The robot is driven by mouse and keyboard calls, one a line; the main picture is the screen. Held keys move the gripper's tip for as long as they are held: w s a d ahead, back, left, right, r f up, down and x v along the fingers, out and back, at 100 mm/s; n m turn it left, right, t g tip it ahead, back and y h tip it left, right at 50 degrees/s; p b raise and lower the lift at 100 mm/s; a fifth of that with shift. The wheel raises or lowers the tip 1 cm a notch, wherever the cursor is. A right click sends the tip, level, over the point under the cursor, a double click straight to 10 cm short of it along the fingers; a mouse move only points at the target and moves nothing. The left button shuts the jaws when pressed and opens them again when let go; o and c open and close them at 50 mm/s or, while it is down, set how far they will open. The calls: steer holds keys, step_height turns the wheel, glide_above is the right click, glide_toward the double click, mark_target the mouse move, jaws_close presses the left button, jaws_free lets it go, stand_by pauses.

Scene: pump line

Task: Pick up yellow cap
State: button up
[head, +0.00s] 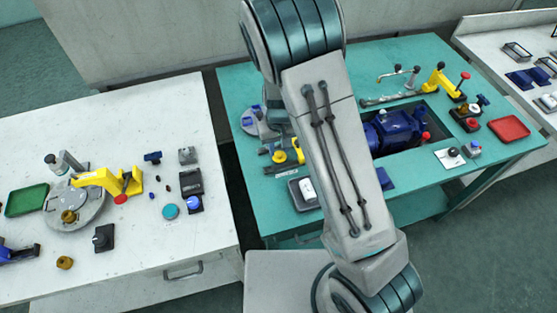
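I cannot single out the yellow cap with certainty. A small dull-yellow round piece (65,262) lies on the white table at the left, near its front. A similar dull-yellow piece (69,216) sits on the round grey plate (90,212). A brighter yellow round part (280,156) shows at the left of the teal table, beside a yellow clamp. My arm crosses the middle of the view and leaves it at the bottom.
The white table (140,120) also bears a green tray (27,200), a yellow clamp (105,180) and several small dark parts. The teal table (245,85) bears a blue pump (392,130) and a red tray (509,128). A gap separates the tables. The white table's back is clear.

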mark_target(279, 154)
step_height(279, 154, down, 2)
steer(key=shift+f+b, duration=0.1)
steer(key=shift+b, duration=0.5)
steer(key=shift+c, duration=0.3)
jaws_close()
steer(key=shift+r+p, duration=0.45)
steer(key=shift+r, duration=0.3)
steer(key=shift+r+p, duration=1.55)
steer(key=shift+r, duration=0.65)
